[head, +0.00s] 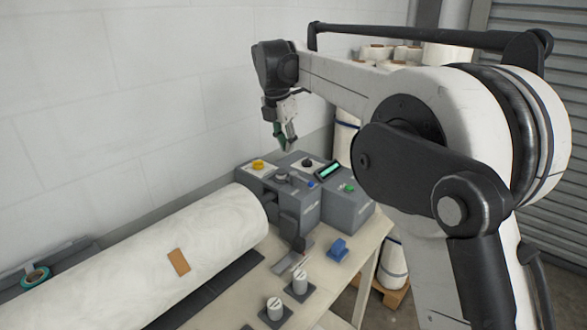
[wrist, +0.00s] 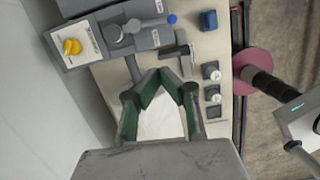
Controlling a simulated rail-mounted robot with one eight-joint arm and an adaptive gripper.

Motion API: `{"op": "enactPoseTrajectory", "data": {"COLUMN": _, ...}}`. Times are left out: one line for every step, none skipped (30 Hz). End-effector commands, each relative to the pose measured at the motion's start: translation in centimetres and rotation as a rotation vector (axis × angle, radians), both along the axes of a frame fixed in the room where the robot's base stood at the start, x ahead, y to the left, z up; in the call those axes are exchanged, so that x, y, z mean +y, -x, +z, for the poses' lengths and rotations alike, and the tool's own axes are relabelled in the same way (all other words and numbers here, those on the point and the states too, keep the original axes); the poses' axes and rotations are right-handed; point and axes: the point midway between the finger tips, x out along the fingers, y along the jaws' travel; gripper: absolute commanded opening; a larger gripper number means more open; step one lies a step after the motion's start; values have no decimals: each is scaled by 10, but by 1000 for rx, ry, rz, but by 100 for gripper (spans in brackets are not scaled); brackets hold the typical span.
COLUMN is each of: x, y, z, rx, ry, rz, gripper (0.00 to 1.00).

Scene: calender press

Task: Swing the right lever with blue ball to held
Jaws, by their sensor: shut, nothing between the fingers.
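The lever with the blue ball (head: 311,184) is on the grey control housing (head: 291,214) at the far end of the roll. In the wrist view its grey arm runs right from a round pivot to the blue ball (wrist: 172,19), near the top. My gripper (head: 285,147) is above the housing in the head view, apart from the lever. In the wrist view its green-padded fingers (wrist: 160,74) meet at the tips, shut and empty, below the lever in the picture. I cannot read which position the lever is in.
A yellow knob (head: 258,165), a black knob (head: 307,162) and a green button (head: 349,188) are on the housings. A large white roll (head: 170,238) lies at left. A blue block (head: 338,249) and two white-topped cylinders (head: 300,281) stand on the table. The wall is close behind.

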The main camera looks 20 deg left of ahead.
Motion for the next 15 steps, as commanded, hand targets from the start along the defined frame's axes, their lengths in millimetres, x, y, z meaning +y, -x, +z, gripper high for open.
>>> {"op": "enactPoseTrajectory", "data": {"x": -2, "y": 0, "z": -4, "rx": 0, "ry": 0, "rz": 0, "gripper": 0}}
{"op": "enactPoseTrajectory", "data": {"x": -2, "y": 0, "z": -4, "rx": 0, "ry": 0, "rz": 0, "gripper": 0}}
{"op": "enactPoseTrajectory", "data": {"x": -3, "y": 0, "z": -4, "rx": 0, "ry": 0, "rz": 1, "gripper": 0}}
{"op": "enactPoseTrajectory", "data": {"x": -3, "y": 0, "z": -5, "rx": 0, "ry": 0, "rz": 1, "gripper": 0}}
{"op": "enactPoseTrajectory", "data": {"x": -3, "y": -1, "z": -7, "rx": 0, "ry": 0, "rz": 1, "gripper": 0}}
{"op": "enactPoseTrajectory", "data": {"x": -3, "y": -1, "z": -10, "rx": 0, "ry": 0, "rz": 0, "gripper": 0}}
{"op": "enactPoseTrajectory", "data": {"x": -4, "y": -2, "z": -14, "rx": 0, "ry": 0, "rz": 0, "gripper": 0}}
{"op": "enactPoseTrajectory", "data": {"x": -4, "y": -3, "z": -18, "rx": 0, "ry": 0, "rz": 0, "gripper": 0}}
{"op": "enactPoseTrajectory", "data": {"x": -5, "y": -4, "z": -24, "rx": 0, "ry": 0, "rz": 0, "gripper": 0}}
{"op": "enactPoseTrajectory", "data": {"x": -5, "y": -5, "z": -29, "rx": 0, "ry": 0, "rz": 0, "gripper": 0}}
{"op": "enactPoseTrajectory", "data": {"x": -6, "y": -6, "z": -34, "rx": 0, "ry": 0, "rz": 0, "gripper": 0}}
{"op": "enactPoseTrajectory", "data": {"x": -7, "y": -7, "z": -42, "rx": 0, "ry": 0, "rz": 0, "gripper": 0}}
{"op": "enactPoseTrajectory", "data": {"x": -7, "y": -8, "z": -47, "rx": 0, "ry": 0, "rz": 0, "gripper": 0}}
{"op": "enactPoseTrajectory", "data": {"x": -8, "y": -9, "z": -53, "rx": 0, "ry": 0, "rz": -1, "gripper": 0}}
{"op": "enactPoseTrajectory", "data": {"x": -9, "y": -10, "z": -60, "rx": 0, "ry": 0, "rz": -1, "gripper": 0}}
